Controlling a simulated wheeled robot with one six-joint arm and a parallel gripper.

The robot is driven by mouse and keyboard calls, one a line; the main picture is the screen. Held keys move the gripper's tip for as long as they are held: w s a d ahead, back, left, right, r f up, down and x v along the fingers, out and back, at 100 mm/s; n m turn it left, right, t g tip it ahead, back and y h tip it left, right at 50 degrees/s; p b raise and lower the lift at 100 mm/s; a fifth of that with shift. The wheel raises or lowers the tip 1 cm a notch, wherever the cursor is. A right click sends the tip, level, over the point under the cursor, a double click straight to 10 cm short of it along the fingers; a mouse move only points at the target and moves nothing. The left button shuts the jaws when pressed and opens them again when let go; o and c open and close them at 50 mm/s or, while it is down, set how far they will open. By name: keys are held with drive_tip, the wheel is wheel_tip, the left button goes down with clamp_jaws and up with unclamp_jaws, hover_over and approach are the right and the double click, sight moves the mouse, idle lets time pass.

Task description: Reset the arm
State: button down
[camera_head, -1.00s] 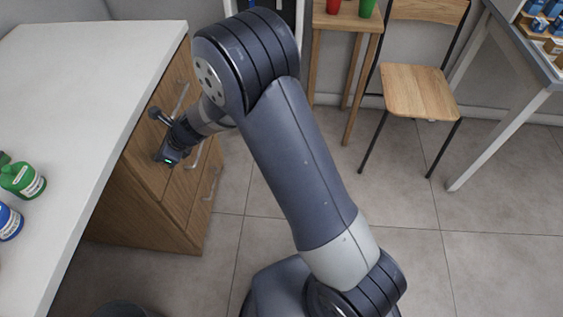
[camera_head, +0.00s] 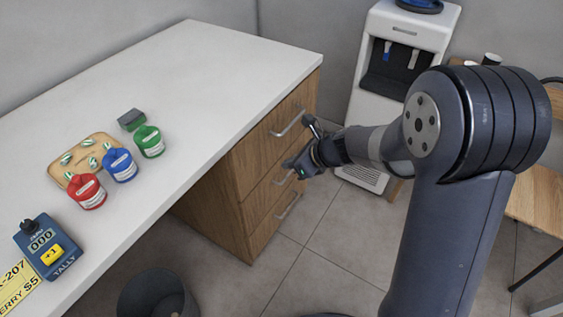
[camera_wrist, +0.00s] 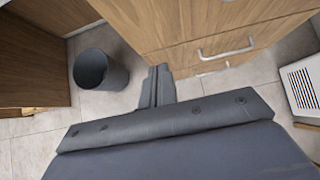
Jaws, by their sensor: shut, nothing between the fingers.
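My gripper (camera_head: 297,167) is at the end of my arm, in front of the wooden drawer unit (camera_head: 248,180) under the white counter. In the wrist view its fingers (camera_wrist: 158,84) are together with nothing between them, and the drawer fronts (camera_wrist: 190,25) lie beyond. The drawers look closed, with metal handles. I cannot tell in the head view whether the gripper touches the unit.
The white counter (camera_head: 200,75) bears red (camera_head: 87,192), blue (camera_head: 120,165) and green (camera_head: 149,141) bottles, a wooden tray (camera_head: 75,160) and a tally counter (camera_head: 47,247). A dark bin (camera_head: 155,295) stands on the floor. A water dispenser (camera_head: 400,75) and a chair (camera_head: 535,195) are right.

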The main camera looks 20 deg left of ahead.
drive_tip(key=shift+s+d+r, duration=0.1)
drive_tip(key=shift+d+r, duration=0.05)
drive_tip(key=shift+d, duration=0.05)
drive_tip(key=b, duration=0.2)
approach(252, 166)
wheel_tip(252, 166, down, 4)
drive_tip(key=shift+w+a, duration=0.25)
drive_tip(key=shift+a, duration=0.35)
drive_tip(key=shift+w+a, duration=0.2)
drive_tip(key=shift+a, duration=0.45)
drive_tip(key=shift+w+a, duration=0.25)
drive_tip(key=shift+a, duration=0.35)
